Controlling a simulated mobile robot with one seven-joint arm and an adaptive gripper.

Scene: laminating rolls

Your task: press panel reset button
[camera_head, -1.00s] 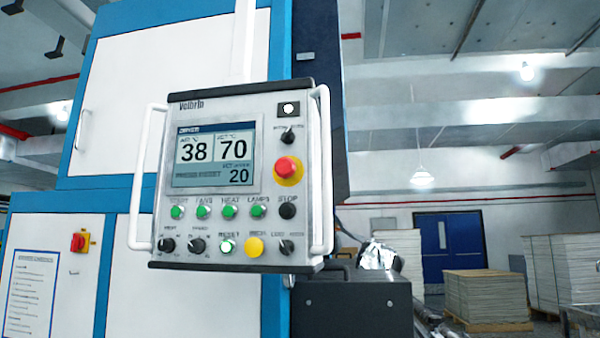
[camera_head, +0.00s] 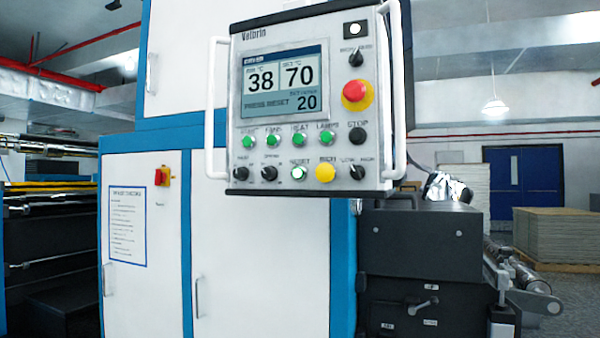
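The control panel (camera_head: 310,215) is a grey box with white side handles, right of the picture's middle in the head view. Its screen (camera_head: 284,82) reads 38, 70, 20 and "PRESS RESET". A row of green buttons (camera_head: 273,140) runs above. My gripper is not in view.
A red emergency stop (camera_head: 355,91) and a black stop button (camera_head: 357,135) are on the panel's right side. Behind stands a white and blue machine cabinet (camera_head: 245,260). A dark machine block (camera_head: 420,240) with rollers is at the lower right. Stacked sheets (camera_head: 562,236) stand farther back.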

